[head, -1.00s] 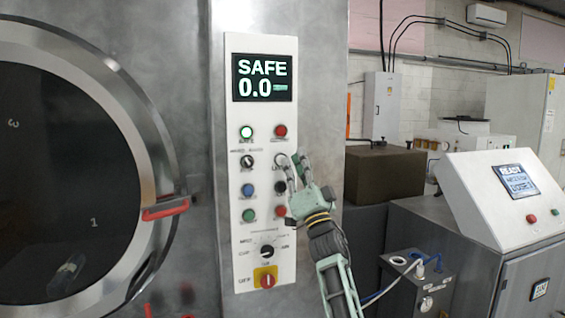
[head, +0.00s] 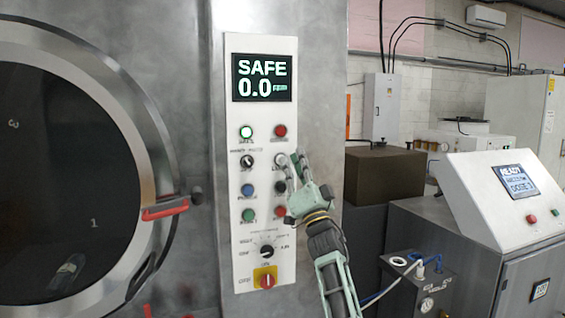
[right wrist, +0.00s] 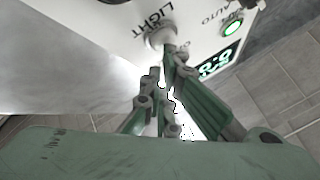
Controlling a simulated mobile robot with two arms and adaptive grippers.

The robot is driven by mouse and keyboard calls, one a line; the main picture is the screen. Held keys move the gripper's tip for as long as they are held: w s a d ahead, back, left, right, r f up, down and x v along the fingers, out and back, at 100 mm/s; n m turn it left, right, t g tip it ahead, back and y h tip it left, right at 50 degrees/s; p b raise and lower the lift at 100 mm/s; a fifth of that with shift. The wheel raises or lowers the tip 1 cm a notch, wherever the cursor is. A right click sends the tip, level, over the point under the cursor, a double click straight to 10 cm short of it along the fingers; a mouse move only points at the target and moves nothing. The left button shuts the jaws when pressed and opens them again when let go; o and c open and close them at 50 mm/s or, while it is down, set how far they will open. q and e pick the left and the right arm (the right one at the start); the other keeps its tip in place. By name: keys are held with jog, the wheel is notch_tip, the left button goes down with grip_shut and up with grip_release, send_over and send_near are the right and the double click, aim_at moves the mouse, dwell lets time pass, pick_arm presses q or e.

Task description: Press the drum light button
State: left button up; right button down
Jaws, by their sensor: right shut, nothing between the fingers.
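The white drum light button (head: 280,160) is in the right column of the washer's control panel (head: 235,215), partly behind my right gripper in the head view. In the right wrist view the pale round button (right wrist: 160,37) sits beside the printed word LIGHT. My right gripper (head: 294,157) is shut and empty, its fingertips right at the button. In the right wrist view the fingertips (right wrist: 163,68) lie just below the button; I cannot tell if they touch it. My left gripper is not in view.
The panel has a SAFE display (head: 264,77), several other buttons, a black rotary knob (head: 267,251) and a red switch on yellow (head: 267,279). The round drum door (head: 70,180) with a red handle (head: 166,208) is on the left. A grey console (head: 500,195) stands on the right.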

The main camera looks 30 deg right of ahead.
jog(key=shift+s+a+p, duration=0.2)
jog(key=shift+s+p, duration=0.5)
jog(key=shift+s, duration=0.2)
jog(key=s+p, duration=0.1)
jog(key=s, duration=0.2)
jog(key=s+a+p, duration=0.1)
jog(key=s+p, duration=0.1)
jog(key=shift+s+a, duration=0.2)
jog(key=shift+s, duration=0.2)
dwell(2.3)
